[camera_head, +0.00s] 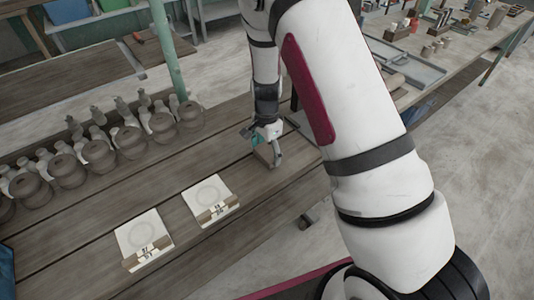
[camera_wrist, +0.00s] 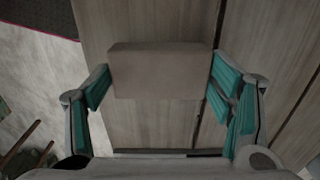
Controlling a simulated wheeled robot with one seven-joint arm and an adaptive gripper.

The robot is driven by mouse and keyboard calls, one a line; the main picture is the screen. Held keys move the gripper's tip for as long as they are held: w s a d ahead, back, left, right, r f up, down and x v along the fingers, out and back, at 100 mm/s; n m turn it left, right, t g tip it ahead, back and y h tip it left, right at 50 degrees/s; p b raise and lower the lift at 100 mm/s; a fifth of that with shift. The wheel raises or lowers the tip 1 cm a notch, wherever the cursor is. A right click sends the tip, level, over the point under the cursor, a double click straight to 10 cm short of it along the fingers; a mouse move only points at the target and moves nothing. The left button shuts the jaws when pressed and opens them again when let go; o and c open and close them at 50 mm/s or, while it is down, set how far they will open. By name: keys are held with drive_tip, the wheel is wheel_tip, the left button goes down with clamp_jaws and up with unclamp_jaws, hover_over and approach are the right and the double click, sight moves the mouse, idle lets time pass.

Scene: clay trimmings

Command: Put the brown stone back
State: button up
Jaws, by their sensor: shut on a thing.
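The brown stone (camera_wrist: 158,72) is a plain, box-shaped brown block. In the wrist view it lies crosswise between the two teal-padded fingers of my gripper (camera_wrist: 160,88), which are shut on its two ends. In the head view my gripper (camera_head: 267,146) points down over the right part of the wooden table (camera_head: 235,125), with the brown stone (camera_head: 264,156) low between its fingers. I cannot tell whether the stone touches the tabletop.
Two pale cards (camera_head: 143,238) and (camera_head: 210,198) with circle marks and labels lie left of my gripper. A row of grey clay pots (camera_head: 130,141) stands along the back, near a green post (camera_head: 167,50). Bare planks lie between the cards and pots.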

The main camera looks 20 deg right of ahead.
drive_tip(key=shift+f, duration=0.8)
drive_tip(key=o, duration=1.2)
drive_tip(key=shift+f, duration=0.15)
